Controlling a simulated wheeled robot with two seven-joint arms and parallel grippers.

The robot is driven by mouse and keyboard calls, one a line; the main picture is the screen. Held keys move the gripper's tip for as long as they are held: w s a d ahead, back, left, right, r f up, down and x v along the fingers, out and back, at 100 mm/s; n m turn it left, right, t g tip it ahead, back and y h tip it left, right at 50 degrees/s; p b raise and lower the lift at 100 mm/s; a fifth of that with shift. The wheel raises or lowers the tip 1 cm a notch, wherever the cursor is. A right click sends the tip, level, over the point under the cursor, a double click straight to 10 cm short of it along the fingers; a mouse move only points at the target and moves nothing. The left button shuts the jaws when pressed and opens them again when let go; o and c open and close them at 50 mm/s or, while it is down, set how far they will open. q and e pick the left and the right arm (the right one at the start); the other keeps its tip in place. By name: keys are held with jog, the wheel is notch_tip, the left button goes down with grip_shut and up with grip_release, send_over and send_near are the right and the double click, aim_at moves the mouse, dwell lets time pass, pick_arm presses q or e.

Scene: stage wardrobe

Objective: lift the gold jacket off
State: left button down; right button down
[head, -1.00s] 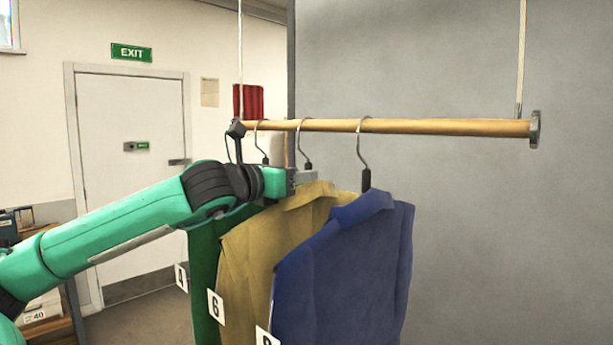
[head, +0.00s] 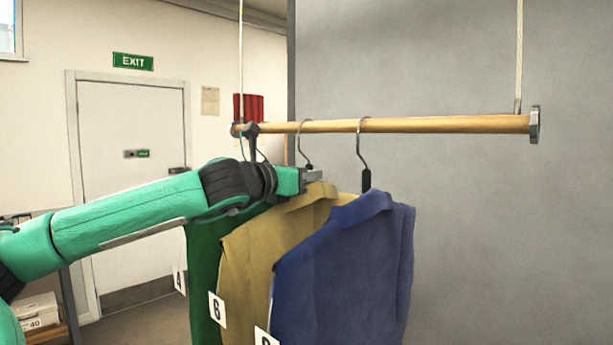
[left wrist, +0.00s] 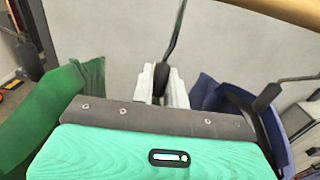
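The gold jacket (head: 262,248), tagged 6, hangs between the green jacket (head: 203,255) and the blue jacket (head: 345,265). Its hanger hook (head: 301,140) is over the wooden rail (head: 430,125). My left gripper (head: 314,176) is at the gold jacket's collar, just below the hook. In the left wrist view, the pale fingers of my left gripper (left wrist: 160,88) stand on either side of the dark hanger neck (left wrist: 161,76), with little gap showing. I cannot tell whether they press on it. The gold cloth is hidden there. My right gripper is not in view.
The blue jacket hangs close on the right, also in the left wrist view (left wrist: 232,100); the green one shows at left (left wrist: 50,110). The rail passes just above the gripper. Cords (head: 519,60) hold the rail. A grey panel (head: 500,230) stands behind, clear at right.

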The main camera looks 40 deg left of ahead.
aim_at(307, 159)
pick_arm(q)
jog(key=shift+r, duration=0.1)
jog(key=shift+r, duration=1.55)
jog(key=shift+s, duration=0.1)
jog(key=shift+s+a+b, duration=0.15)
jog(key=shift+s+b, duration=0.25)
jog(key=shift+s, duration=1.05)
jog(key=shift+s+a+b, duration=0.1)
jog(key=shift+s+b, duration=0.5)
jog(key=shift+s, duration=0.85)
jog(key=shift+s+a+b, duration=0.1)
jog(key=shift+s+b, duration=0.65)
jog(key=shift+s, duration=0.5)
jog(key=shift+s+a+f, duration=0.15)
jog(key=shift+s+a, duration=0.15)
